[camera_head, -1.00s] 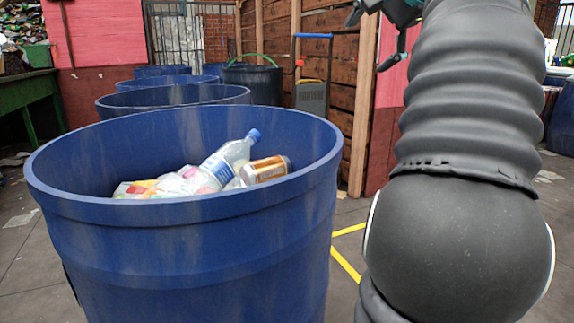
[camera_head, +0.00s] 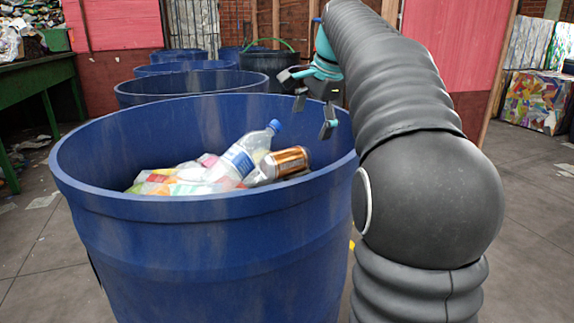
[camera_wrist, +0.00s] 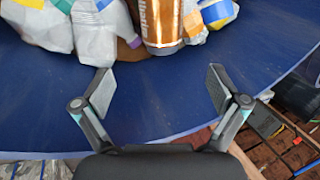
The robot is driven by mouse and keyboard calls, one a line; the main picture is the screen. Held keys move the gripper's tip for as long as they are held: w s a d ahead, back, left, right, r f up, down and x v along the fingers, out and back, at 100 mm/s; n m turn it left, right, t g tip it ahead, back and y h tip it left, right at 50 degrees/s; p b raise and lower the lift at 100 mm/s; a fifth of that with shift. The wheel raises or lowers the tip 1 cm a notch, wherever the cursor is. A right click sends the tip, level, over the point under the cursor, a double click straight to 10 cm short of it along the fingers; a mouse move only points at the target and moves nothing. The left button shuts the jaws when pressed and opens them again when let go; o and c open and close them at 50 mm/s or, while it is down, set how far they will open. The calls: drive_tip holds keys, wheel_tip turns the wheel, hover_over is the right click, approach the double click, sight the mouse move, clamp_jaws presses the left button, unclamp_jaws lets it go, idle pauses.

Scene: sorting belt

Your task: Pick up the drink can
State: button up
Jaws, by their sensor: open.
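The drink can (camera_head: 289,161) is orange-brown with a silver end. It lies on its side on top of the waste in the near blue barrel (camera_head: 190,209). A clear plastic bottle (camera_head: 243,155) with a blue cap lies against it on the left. My gripper (camera_head: 314,118) is open and empty, above the barrel's far right part, higher than the can. In the wrist view the can (camera_wrist: 160,22) shows at the top, beyond and between the spread fingers (camera_wrist: 160,93). Its upper part is cut off by the frame there.
Crumpled wrappers and bags (camera_head: 180,178) lie left of the can. The barrel's rim (camera_head: 140,207) surrounds the waste. More blue barrels (camera_head: 185,86) stand behind. A green table (camera_head: 40,75) stands at the left, and pressed bales (camera_head: 535,100) stand at the right.

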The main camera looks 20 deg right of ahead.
sight(301, 150)
drive_tip(key=b+x, duration=0.2)
drive_tip(key=x, duration=0.9)
drive_tip(key=shift+w, duration=0.2)
drive_tip(key=c, duration=0.9)
